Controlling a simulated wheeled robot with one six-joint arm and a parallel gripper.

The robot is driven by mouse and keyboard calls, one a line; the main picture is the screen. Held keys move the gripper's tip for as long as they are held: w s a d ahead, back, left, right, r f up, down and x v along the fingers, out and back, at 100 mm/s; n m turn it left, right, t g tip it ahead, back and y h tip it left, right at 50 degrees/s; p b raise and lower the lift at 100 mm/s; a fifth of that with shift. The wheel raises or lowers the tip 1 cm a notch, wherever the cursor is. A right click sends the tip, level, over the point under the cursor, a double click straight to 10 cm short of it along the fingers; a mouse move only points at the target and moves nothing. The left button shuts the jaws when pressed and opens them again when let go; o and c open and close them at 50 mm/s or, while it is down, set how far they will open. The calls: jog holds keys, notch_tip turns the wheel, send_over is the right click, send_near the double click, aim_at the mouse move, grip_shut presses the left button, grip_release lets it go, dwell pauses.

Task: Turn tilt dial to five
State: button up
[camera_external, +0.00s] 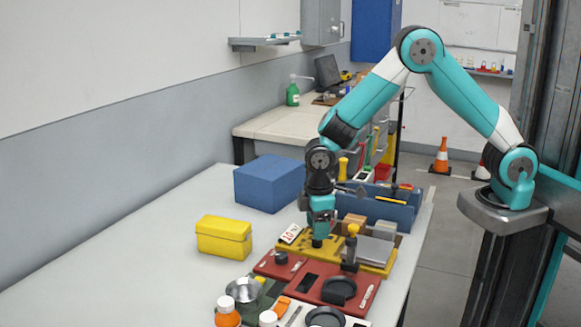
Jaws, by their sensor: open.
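My gripper (318,236) points straight down over the left part of a yellow board (377,269) on the table. A small dark part shows right at the gripper's tip; I cannot tell whether it is the tilt dial or part of the fingers. The jaws are too small to make out clearly. The dial's markings and pointer cannot be read. A grey plate (372,250) sits on the right part of the yellow board, beside a yellow-topped clamp (351,245). A white card with red marks (291,234) is at the board's left edge.
Red boards (318,284) with a black knob (281,258) and black round parts lie in front. A yellow box (224,237) and a blue box (268,184) stand left and behind. A blue tool tray (391,211) is behind the board. The table's left side is clear.

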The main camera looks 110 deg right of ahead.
notch_tip(320, 180, up, 14)
jog(key=shift+f+b, duration=0.15)
jog(key=shift+b, duration=0.3)
jog(key=s+a+r+n+y, duration=0.1)
jog(key=s+a+r+n, duration=0.15)
jog(key=a, duration=0.65)
jog(key=s+a+r+n, duration=0.1)
jog(key=s+a, duration=0.3)
jog(key=a, duration=0.4)
jog(key=s+a+n+y, duration=0.3)
jog(key=s+a+n, duration=0.2)
jog(key=s+a, duration=1.15)
notch_tip(320, 180, down, 32)
jog(key=s+d+b, duration=0.2)
jog(key=b, duration=3)
jog(key=shift+r, duration=0.15)
